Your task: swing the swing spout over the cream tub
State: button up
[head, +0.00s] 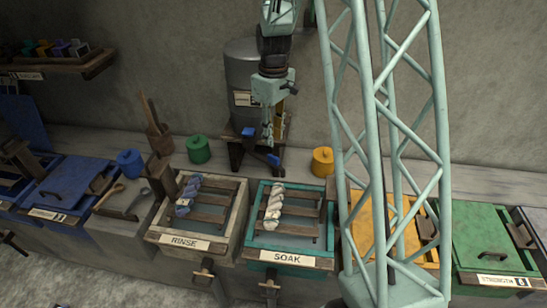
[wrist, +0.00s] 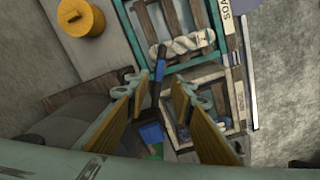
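The swing spout (head: 262,155) is a dark bar with a blue piece near its end, low in front of the grey metal tank (head: 243,72). It points right and forward, toward the gap behind the teal SOAK tub (head: 258,241). The cream tub (head: 240,222), marked RINSE, stands left of the teal one and holds a blue skein. My gripper (head: 268,138) hangs fingers down just above the spout. In the wrist view, my gripper (wrist: 160,80) is open, and the dark spout (wrist: 158,62) shows between its fingertips. I cannot tell whether they touch it.
A green jar (head: 198,149) and a yellow jar (head: 322,161) stand either side of the tank stand. A blue block (head: 248,131) sits under the tank. Wooden slats (head: 208,199) span the cream tub. A pale skein (head: 274,207) lies on the teal tub.

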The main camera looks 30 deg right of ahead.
aim_at(273, 156)
jog(key=shift+f, duration=5.2)
grip_shut()
